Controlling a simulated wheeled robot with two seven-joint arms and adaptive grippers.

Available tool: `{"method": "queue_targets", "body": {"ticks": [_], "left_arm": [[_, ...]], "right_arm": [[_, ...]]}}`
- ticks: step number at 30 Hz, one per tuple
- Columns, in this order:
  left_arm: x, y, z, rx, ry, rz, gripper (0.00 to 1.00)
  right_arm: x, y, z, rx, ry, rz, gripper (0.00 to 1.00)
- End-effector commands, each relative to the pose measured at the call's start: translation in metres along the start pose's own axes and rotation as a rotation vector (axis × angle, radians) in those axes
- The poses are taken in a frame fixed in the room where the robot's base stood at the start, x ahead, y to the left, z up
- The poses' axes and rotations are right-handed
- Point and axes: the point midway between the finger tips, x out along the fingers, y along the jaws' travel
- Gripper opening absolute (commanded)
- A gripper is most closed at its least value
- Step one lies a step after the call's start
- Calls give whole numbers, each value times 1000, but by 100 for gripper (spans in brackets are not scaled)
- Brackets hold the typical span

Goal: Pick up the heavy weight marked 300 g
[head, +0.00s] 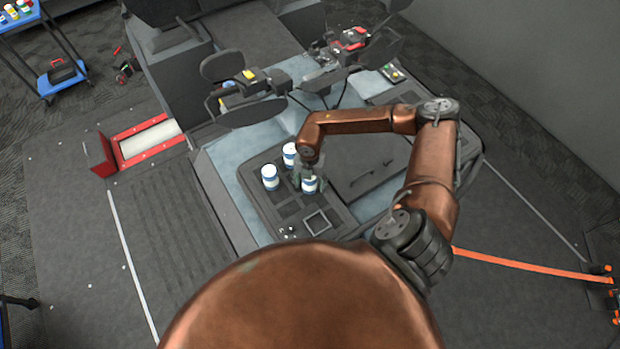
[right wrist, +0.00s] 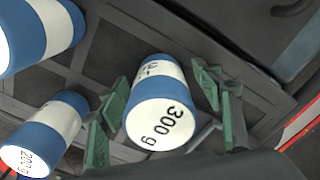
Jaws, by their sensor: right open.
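The weight marked 300 g (right wrist: 160,115) is a white and blue cylinder. In the right wrist view it lies between the green-padded fingers of my right gripper (right wrist: 165,112), which is open with gaps visible beside the weight. In the head view the same weight (head: 310,185) stands in the dark compartmented tray (head: 262,203), partly hidden under my right gripper (head: 308,178). A weight marked 200 g (right wrist: 45,135) stands beside the left finger, and another blue and white weight (right wrist: 38,35) is at the upper left. My left gripper is not in view.
Two other weights, one nearer the left (head: 270,178) and one farther back (head: 290,154), stand close to my right gripper. An empty square compartment (head: 317,222) is at the tray's front. Black consoles (head: 245,100) stand behind, and a blue cart (head: 62,75) is far left.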

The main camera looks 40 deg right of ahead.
Motion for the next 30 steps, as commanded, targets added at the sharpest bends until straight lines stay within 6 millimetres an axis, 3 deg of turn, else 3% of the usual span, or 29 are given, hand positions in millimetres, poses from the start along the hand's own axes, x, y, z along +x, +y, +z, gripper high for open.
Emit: {"method": "queue_targets", "body": {"ticks": [5,27,30], "left_arm": [[0,0,0,0,0,0,40],[0,0,0,0,0,0,40],[0,0,0,0,0,0,40]], "right_arm": [[0,0,0,0,0,0,58],[0,0,0,1,0,0,7],[-1,0,0,0,-1,1,5]]}}
